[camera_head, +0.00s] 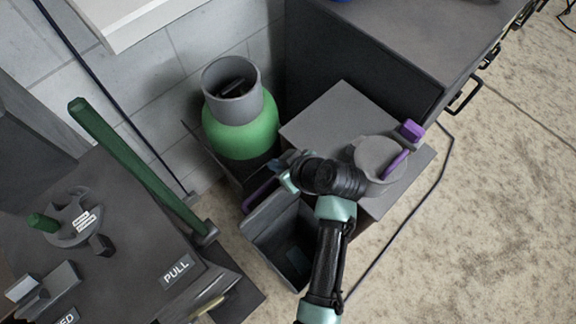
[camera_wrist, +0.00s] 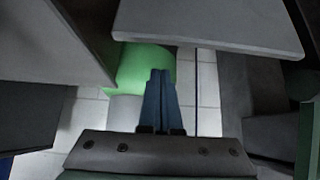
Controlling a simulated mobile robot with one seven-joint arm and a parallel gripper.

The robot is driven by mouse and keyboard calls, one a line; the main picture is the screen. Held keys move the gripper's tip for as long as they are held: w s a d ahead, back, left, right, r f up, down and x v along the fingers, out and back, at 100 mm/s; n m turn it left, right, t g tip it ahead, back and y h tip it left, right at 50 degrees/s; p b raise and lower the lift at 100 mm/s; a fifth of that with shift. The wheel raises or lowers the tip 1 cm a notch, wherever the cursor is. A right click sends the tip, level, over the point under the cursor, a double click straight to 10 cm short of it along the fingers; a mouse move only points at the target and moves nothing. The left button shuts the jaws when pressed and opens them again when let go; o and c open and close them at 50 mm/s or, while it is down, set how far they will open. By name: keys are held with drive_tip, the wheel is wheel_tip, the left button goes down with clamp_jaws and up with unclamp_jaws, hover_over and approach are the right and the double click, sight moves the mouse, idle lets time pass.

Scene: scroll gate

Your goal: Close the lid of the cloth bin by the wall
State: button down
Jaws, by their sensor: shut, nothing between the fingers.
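An open dark grey bin (camera_head: 291,254) stands on the floor in the middle of the head view, near the block wall. Its inside shows. A grey panel (camera_head: 268,214) stands up at its back left edge, seemingly the lid, and a purple bar (camera_head: 258,195) lies just behind it. My gripper (camera_head: 275,166) hangs beyond the bin, close to the green cylinder, with part of it hidden behind my wrist. In the wrist view its blue fingers (camera_wrist: 160,75) are together and empty. A grey panel (camera_wrist: 210,25) spans the top there; I cannot tell whether it is the lid.
A green cylinder (camera_head: 240,134) with a grey collar stands by the wall. A grey box (camera_head: 322,126) bearing a round grey piece (camera_head: 380,160) with purple parts is right of my wrist. A dark cabinet (camera_head: 390,50) stands behind. Open floor (camera_head: 480,230) lies right.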

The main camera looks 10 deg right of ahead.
drive_tip(key=shift+f, duration=0.45)
drive_tip(key=shift+s+d, duration=0.5)
drive_tip(key=shift+s, duration=0.2)
drive_tip(key=shift+s+d, duration=0.45)
drive_tip(key=shift+s, duration=0.2)
